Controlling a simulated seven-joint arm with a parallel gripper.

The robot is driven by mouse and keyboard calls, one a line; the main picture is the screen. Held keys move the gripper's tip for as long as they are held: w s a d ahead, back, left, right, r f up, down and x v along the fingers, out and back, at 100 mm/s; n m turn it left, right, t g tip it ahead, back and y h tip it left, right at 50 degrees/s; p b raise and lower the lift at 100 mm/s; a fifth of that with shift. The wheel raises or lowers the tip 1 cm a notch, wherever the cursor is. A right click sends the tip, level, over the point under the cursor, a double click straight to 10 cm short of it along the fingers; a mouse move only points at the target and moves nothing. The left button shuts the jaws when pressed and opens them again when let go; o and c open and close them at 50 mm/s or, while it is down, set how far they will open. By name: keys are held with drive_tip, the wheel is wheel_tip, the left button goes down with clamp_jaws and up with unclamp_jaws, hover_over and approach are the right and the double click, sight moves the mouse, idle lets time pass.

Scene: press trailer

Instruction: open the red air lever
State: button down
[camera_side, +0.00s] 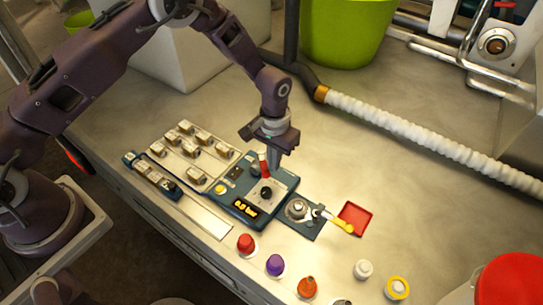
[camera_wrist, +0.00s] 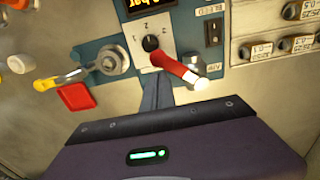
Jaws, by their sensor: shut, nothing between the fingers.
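The red air lever (camera_wrist: 172,66) is a red-sleeved handle on a bright metal pivot beside an "AIR" label in the wrist view. It points from the pivot toward the black selector knob. In the side view, the lever (camera_side: 264,164) shows as a short red piece on the blue-grey panel (camera_side: 240,207). My gripper (camera_wrist: 157,78) is shut and empty, its fingertips close beside the red sleeve. Whether they touch it I cannot tell. In the side view, my gripper (camera_side: 272,170) points down over the panel, just right of the lever.
A black knob (camera_side: 266,192) and an amber bar display (camera_side: 245,208) sit on the panel. A yellow-tipped handle (camera_side: 343,227) and a red tray (camera_side: 355,217) lie to the right. Several coloured caps stand along the front. Labelled blocks (camera_side: 196,175) fill the left.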

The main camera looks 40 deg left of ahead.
drive_tip(key=shift+s, duration=0.1)
drive_tip(key=shift+s+a, duration=0.3)
drive_tip(key=shift+s, duration=0.2)
drive_tip(key=shift+s+a, duration=0.3)
drive_tip(key=shift+s, duration=0.2)
drive_tip(key=shift+a, duration=0.1)
drive_tip(key=shift+s+a, duration=0.75)
drive_tip(key=shift+a, duration=0.1)
